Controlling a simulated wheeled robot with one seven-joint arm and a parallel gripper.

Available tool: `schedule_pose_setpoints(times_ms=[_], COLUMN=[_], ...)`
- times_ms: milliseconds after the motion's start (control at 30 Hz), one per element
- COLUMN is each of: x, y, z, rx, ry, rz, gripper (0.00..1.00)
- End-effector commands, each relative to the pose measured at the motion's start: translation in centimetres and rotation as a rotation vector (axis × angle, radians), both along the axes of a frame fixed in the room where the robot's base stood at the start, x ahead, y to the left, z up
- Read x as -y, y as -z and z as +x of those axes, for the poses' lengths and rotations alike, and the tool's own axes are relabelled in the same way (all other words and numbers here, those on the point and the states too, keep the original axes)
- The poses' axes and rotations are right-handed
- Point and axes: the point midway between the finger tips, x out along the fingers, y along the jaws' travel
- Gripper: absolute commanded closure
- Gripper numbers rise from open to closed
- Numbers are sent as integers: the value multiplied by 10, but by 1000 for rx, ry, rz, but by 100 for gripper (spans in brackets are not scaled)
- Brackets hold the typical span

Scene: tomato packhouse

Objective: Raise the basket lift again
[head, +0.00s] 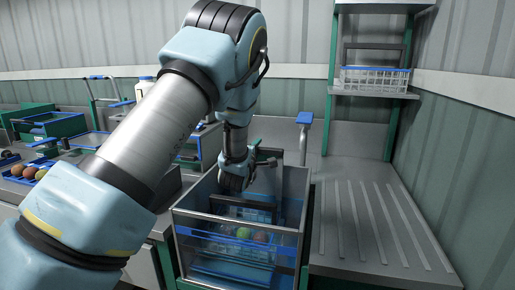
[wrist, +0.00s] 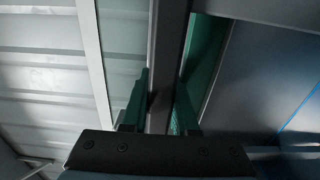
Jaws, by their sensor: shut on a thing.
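The basket lift is a clear-fronted tank (head: 184,224) with a metal rim, at the lower middle of the head view. A dark handle bar (head: 242,214) spans above the basket. My gripper (head: 236,186) reaches down into the tank from above. In the wrist view, the green fingers of my gripper (wrist: 160,108) are shut on a dark bar (wrist: 166,50), which appears to be this handle. My arm hides part of the tank's back left.
A blue-topped post (head: 304,118) rises behind the tank's right side. A ribbed metal counter (head: 345,250) to the right is clear. A shelf (head: 372,94) at the back right holds a white basket (head: 376,80). Green crates (head: 48,126) and fruit stand at left.

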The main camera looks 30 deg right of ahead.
Motion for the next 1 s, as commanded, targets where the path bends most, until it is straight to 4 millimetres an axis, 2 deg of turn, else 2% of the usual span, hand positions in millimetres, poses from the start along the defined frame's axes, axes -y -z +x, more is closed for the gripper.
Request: schedule_pose_setpoints(times_ms=[833, 1000], x=[0, -1], y=[0, -7], z=[0, 1], rx=[0, 0], ry=[-1, -2], rz=[0, -3], gripper=[100, 100])
